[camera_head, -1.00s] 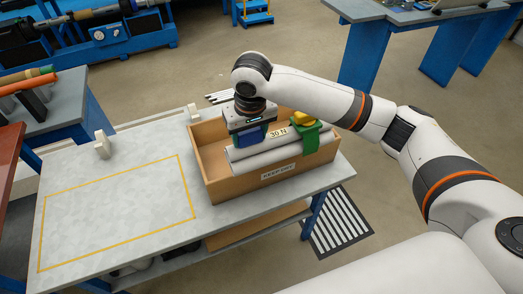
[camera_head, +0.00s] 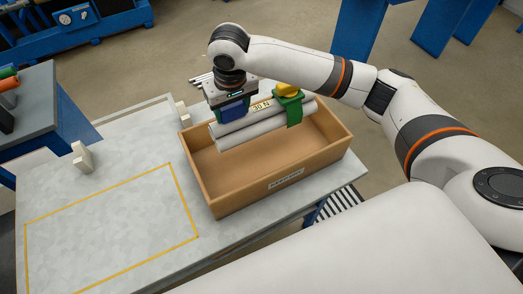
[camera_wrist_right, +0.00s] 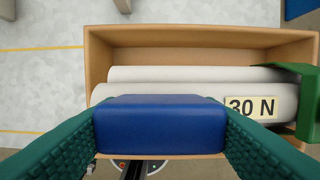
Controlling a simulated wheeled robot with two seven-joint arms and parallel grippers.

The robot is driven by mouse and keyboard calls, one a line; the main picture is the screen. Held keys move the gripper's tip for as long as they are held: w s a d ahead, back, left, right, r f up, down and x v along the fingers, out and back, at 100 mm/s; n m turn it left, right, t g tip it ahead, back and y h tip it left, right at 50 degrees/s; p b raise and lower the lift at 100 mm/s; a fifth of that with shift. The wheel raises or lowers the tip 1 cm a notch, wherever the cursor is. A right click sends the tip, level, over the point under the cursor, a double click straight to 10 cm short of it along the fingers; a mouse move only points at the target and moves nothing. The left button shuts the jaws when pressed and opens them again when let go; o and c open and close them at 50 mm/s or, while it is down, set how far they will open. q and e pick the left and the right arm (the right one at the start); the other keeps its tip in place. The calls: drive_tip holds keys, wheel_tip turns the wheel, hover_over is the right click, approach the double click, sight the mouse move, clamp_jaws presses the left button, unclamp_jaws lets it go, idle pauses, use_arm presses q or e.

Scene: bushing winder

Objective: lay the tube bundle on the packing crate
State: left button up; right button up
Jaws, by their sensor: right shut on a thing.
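The tube bundle (camera_head: 250,133) is a set of pale tubes with a "30 N" tag, a green band and a yellow part at its right end, and a blue grip block. My right gripper (camera_head: 234,110) is shut on the blue block, which also shows between its green finger pads in the right wrist view (camera_wrist_right: 160,125). The bundle hangs level over the back part of an open wooden box (camera_head: 250,196) with a white label. The box floor shows bare below it. No other crate is in view, and I cannot tell if this box is the packing crate. My left gripper is out of view.
The box stands on the right end of a grey table (camera_head: 60,190). A yellow outlined rectangle (camera_head: 110,225) on the table's left is empty. Small pale blocks (camera_head: 82,158) stand near the table's back edge. A blue machine (camera_head: 70,35) is at the back left.

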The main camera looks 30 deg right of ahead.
sight(237, 129)
drive_tip(key=f+b, duration=0.2)
drive_tip(key=f, duration=0.1)
drive_tip(key=f+b, duration=0.2)
drive_tip(key=shift+s, duration=0.35)
drive_tip(key=shift+w+f, duration=0.1)
drive_tip(key=shift+f, duration=0.2)
wheel_tip(237, 129, down, 5)
drive_tip(key=shift+p, duration=0.3)
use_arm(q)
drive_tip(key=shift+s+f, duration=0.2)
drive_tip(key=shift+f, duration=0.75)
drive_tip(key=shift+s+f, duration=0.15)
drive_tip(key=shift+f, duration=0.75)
use_arm(e)
drive_tip(key=shift+f, duration=2.45)
drive_tip(key=o, duration=1.6)
drive_tip(key=shift+c, duration=0.2)
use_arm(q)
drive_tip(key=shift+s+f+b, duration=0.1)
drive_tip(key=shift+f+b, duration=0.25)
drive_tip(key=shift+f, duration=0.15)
use_arm(e)
drive_tip(key=r, duration=0.4)
drive_tip(key=s+r, duration=0.1)
drive_tip(key=r, duration=0.3)
drive_tip(key=s+r, duration=0.1)
drive_tip(key=r, duration=0.3)
